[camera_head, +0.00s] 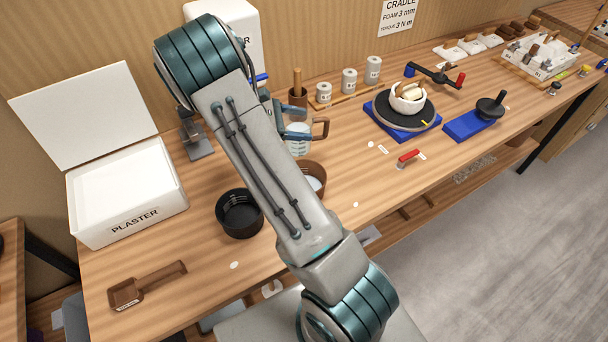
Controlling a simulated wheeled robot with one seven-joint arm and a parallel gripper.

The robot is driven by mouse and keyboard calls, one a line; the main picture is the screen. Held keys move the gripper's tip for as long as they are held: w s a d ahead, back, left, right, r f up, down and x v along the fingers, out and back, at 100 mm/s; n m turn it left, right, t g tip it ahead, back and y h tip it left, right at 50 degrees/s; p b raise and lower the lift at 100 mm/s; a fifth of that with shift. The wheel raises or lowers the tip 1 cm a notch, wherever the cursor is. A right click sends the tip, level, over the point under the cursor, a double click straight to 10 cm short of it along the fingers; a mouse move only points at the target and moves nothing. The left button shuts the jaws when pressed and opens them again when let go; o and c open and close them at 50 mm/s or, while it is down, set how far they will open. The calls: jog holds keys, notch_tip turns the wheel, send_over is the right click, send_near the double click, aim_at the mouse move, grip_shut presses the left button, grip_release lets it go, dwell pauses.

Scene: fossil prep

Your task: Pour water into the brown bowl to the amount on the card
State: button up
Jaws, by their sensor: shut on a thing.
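My gripper (284,121) is partly hidden behind my arm. It is shut on a clear jug (298,146) with a brown handle (321,128). The jug is above or just behind the brown bowl (318,170), and the gap between them cannot be told. My arm covers the left part of the bowl. Something pale shows inside the bowl, but its level cannot be read. No card with a water amount is readable; a wall card (398,14) at the top gives cradle foam and torque figures.
A black bowl (240,217) stands left of my arm. A black turntable on a blue base (402,128) holds a white bowl at right. Several labelled cups (349,80) stand behind.

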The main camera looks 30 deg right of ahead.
jog(key=shift+n+g, duration=0.3)
jog(key=shift+n, duration=0.2)
jog(key=r, duration=0.5)
jog(key=shift+w+d, duration=0.15)
jog(key=shift+w, duration=0.25)
jog(key=shift+r, duration=0.15)
jog(key=shift+r, duration=2.4)
jog(key=s+a, duration=0.2)
jog(key=s, duration=0.6)
jog(key=shift+s+a, duration=0.25)
jog(key=shift+s, duration=0.1)
jog(key=shift+a, duration=0.1)
